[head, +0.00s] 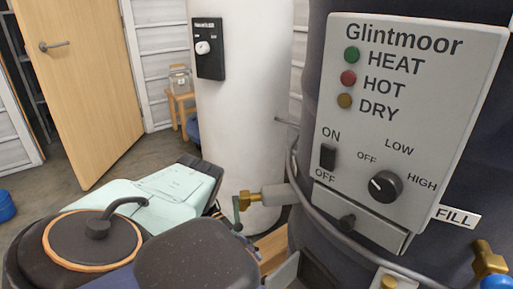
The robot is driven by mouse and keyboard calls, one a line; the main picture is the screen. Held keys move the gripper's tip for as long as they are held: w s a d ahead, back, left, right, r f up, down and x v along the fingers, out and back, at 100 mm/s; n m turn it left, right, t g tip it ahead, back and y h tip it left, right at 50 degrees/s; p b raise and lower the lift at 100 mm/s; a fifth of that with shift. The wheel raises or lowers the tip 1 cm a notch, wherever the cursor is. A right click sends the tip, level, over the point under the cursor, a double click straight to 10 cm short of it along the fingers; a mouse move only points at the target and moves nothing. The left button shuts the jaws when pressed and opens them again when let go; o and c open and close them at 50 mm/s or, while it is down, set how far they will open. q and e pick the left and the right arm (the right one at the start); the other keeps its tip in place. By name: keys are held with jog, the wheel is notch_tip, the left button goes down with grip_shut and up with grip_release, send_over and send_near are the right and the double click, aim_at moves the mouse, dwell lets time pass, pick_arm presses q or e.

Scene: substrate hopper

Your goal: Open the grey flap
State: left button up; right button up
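The grey flap (378,232) is a narrow light-grey panel under the control box, right of centre in the head view. The flap appears closed against the dark cylinder (305,228). The control box (435,130) above it is marked Glintmoor and has three lamps, an ON/OFF switch (328,156) and a round dial (385,186). I see neither of my grippers in this view, and nothing touches the flap.
A grey pipe (318,226) curves around the cylinder close to the flap's left. A brass valve (246,199) stands by the white tank (245,120). Another brass fitting (489,262) is at lower right. A wooden door (82,75) stands open at back left, with clear floor before it.

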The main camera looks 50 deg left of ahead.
pick_arm(q)
jog(key=shift+v, duration=1.05)
